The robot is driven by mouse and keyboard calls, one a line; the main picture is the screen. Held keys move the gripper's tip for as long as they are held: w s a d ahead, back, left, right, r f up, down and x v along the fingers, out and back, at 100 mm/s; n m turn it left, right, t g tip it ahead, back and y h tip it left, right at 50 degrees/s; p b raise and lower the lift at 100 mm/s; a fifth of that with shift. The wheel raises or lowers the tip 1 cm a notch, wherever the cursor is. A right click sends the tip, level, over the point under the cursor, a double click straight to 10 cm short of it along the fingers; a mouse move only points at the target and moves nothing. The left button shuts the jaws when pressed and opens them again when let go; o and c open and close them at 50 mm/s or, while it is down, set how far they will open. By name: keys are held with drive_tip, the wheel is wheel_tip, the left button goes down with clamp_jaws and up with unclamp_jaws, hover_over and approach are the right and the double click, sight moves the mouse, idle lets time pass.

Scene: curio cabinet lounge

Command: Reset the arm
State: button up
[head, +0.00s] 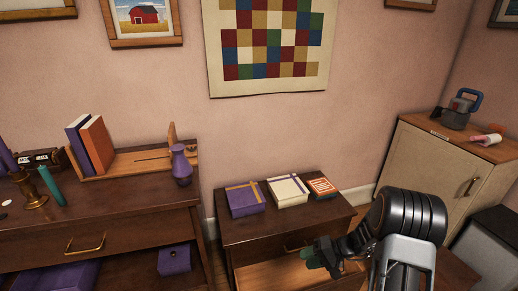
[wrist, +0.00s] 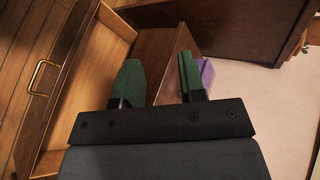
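My gripper (head: 318,256) shows in the head view at the lower right, in front of the small dark cabinet (head: 232,232) and over its pulled-out drawer (head: 262,275). In the wrist view my gripper (wrist: 159,78) has its two green fingers apart, with nothing between them. The open drawer (wrist: 98,62) lies to the left there, with a brass handle (wrist: 38,78) on its front; the part that shows is empty. My arm hides part of the drawer and cabinet in the head view.
A purple box (head: 245,199), a cream box (head: 288,191) and an orange-covered item (head: 322,187) sit on the small cabinet. A longer dark cabinet (head: 100,222) at left bears books (head: 97,144) and a purple vase (head: 181,165). A beige cabinet (head: 440,170) stands at right.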

drive_tip(key=s+r+n+t+h+p, duration=0.1)
drive_tip(key=s+r+h+p, duration=0.3)
drive_tip(key=r, duration=0.9)
drive_tip(key=s+r+n+t+h+p, duration=0.1)
drive_tip(key=s+r+h+p, duration=0.2)
drive_tip(key=r, duration=1)
drive_tip(key=s+r+h+p, duration=0.4)
drive_tip(key=s+r+p, duration=0.3)
drive_tip(key=r+p, duration=0.4)
wheel_tip(320, 180, up, 3)
drive_tip(key=shift+s+a+f+n+t+h, duration=0.1)
drive_tip(key=shift+s+a+n+t+h, duration=0.05)
drive_tip(key=shift+s+n+t+h, duration=0.2)
drive_tip(key=shift+a, duration=0.1)
